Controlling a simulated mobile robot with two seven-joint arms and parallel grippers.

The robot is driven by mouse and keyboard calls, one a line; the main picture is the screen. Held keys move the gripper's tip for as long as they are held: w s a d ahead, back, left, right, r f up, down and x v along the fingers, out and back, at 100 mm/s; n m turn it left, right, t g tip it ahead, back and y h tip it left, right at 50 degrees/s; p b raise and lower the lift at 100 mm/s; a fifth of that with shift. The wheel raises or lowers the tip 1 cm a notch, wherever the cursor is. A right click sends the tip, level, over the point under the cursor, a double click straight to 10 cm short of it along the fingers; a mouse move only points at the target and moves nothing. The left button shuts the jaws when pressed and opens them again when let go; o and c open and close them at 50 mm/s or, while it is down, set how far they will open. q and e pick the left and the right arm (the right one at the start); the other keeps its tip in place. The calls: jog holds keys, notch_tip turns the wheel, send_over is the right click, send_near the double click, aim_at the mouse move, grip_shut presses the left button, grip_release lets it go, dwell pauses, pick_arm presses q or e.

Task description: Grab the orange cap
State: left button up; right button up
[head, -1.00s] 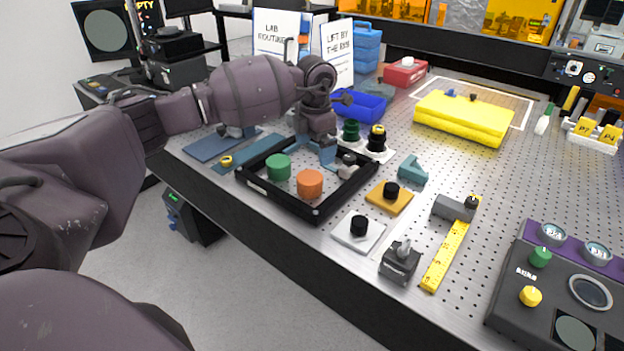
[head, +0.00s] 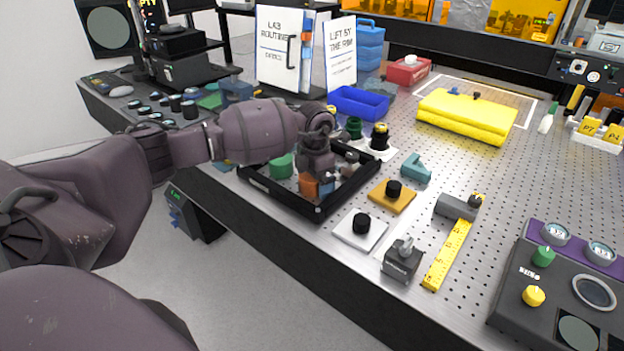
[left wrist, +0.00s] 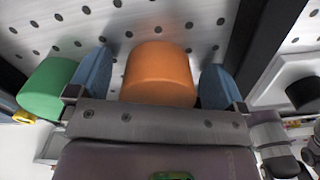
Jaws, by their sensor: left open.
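The orange cap (left wrist: 159,75) is between the two blue fingers of my left gripper (left wrist: 156,82) in the left wrist view, with a gap showing on each side. The gripper is open around it. In the head view the orange cap (head: 308,186) is partly hidden by my left gripper (head: 318,186), which reaches down into the black tray (head: 262,186). A green cap (head: 281,166) is in the same tray, left of the orange one. It also shows outside the left finger in the left wrist view (left wrist: 48,86). My right gripper is not in view.
A white plate with a black knob (head: 361,224) and an orange plate with a black knob (head: 393,189) lie right of the tray. A blue bin (head: 358,103) stands behind it. A yellow tape measure (head: 446,255) lies farther right.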

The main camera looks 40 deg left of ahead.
pick_arm(q)
jog(key=shift+c, duration=0.4)
jog(key=shift+r, duration=0.1)
jog(key=c, duration=0.9)
